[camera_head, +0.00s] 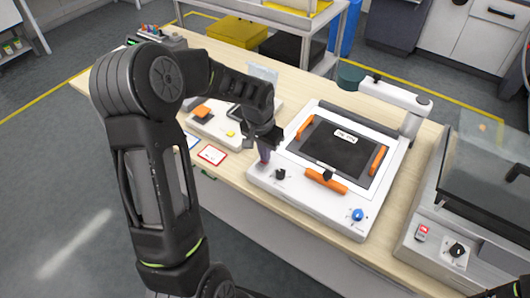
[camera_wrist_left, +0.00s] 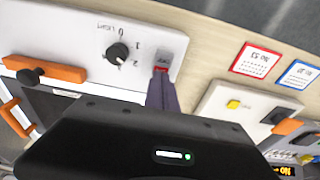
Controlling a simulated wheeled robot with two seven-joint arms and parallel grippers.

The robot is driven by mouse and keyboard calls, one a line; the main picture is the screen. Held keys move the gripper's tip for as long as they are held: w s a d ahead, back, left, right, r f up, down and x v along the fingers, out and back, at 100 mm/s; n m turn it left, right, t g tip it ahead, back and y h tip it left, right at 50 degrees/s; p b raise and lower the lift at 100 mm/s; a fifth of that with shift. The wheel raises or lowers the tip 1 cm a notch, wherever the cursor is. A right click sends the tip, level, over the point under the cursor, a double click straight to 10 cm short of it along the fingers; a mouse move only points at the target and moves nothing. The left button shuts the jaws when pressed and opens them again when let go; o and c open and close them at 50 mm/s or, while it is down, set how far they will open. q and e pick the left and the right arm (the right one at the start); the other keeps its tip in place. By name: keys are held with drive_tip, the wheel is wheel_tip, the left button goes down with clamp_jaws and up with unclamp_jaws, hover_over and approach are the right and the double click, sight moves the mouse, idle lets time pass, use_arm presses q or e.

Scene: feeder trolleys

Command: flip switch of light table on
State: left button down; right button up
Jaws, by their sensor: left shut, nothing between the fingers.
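The light table (camera_head: 268,190) is a white box with a dark panel and orange handles on top, standing on the wooden bench. Its switch (camera_wrist_left: 165,55) sits near the corner of the white front part, grey with a red part by my fingertips. In the head view my left gripper mostly hides the switch. My left gripper (camera_head: 264,158) is shut and empty, pointing down at the switch. In the left wrist view its fingertips (camera_wrist_left: 162,78) overlap the red part; I cannot tell whether they touch it.
A black knob (camera_head: 280,174) sits close beside the switch, and a blue knob (camera_head: 358,215) is at the front right corner. A lamp arm (camera_head: 385,92) rises behind. Another machine (camera_head: 422,233) stands at right. A red-framed card (camera_head: 212,155) lies left of the light table.

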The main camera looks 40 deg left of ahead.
use_arm(q)
drive_tip(key=shift+s+r, duration=0.2)
drive_tip(key=shift+s, duration=0.55)
drive_tip(key=shift+w+r+p, duration=0.15)
drive_tip(key=shift+r+p, duration=0.3)
drive_tip(key=shift+r, duration=0.1)
drive_tip(key=r, duration=0.1)
drive_tip(key=r+p, duration=0.2)
drive_tip(key=shift+w+r, duration=0.25)
drive_tip(key=shift+r, duration=0.1)
wheel_tip(320, 180, up, 9)
drive_tip(key=w+b, duration=0.1)
drive_tip(key=b, duration=0.1)
drive_tip(key=shift+w, duration=0.15)
